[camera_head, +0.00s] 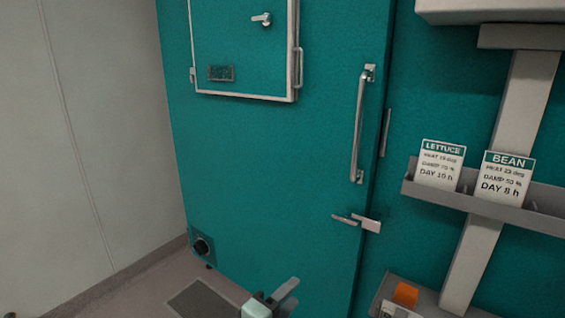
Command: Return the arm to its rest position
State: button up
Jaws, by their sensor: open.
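My gripper (271,298) shows at the bottom edge, a little left of the middle. Two blunt grey fingertips stand apart with a gap between them, and nothing shows between them. The rest of the arm is below the picture and hidden. The gripper appears in front of the lower part of a large teal chamber door (270,185). I cannot tell how far it is from the door.
The door has a long vertical handle (358,130), a latch (359,221) and a framed hatch (245,45). A grey rack (540,214) at right holds a LETTUCE card (440,165) and a BEAN card (504,180). An orange block (405,294) sits below. A pale wall (95,130) stands left.

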jog(key=d+f+m+g+y, duration=0.2)
jog(key=d+m+g, duration=0.3)
jog(key=d+g, duration=1.05)
jog(key=s+d+r+m+t+y, duration=0.2)
jog(key=s+d+r+m+y, duration=0.15)
jog(key=d+r, duration=0.35)
jog(key=s+d+r+m+t+y, duration=0.25)
jog(key=d+r+y, duration=0.25)
jog(key=d, duration=0.4)
jog(key=s+a+r+n+g+p, duration=0.1)
jog(key=s+a+r+n+p, duration=0.2)
jog(key=s+a, duration=0.4)
jog(key=s+a+r+n+g+p, duration=0.1)
jog(key=s+a+r+n+p, duration=0.2)
jog(key=a, duration=0.8)
jog(key=s+r+n+y, duration=0.1)
jog(key=s+r+n, duration=0.1)
jog(key=s, duration=0.2)
jog(key=shift+r+g+p, duration=0.3)
jog(key=shift+g+p, duration=0.05)
jog(key=shift+g, duration=0.05)
jog(key=shift+a, duration=0.15)
jog(key=shift+c, duration=0.4)
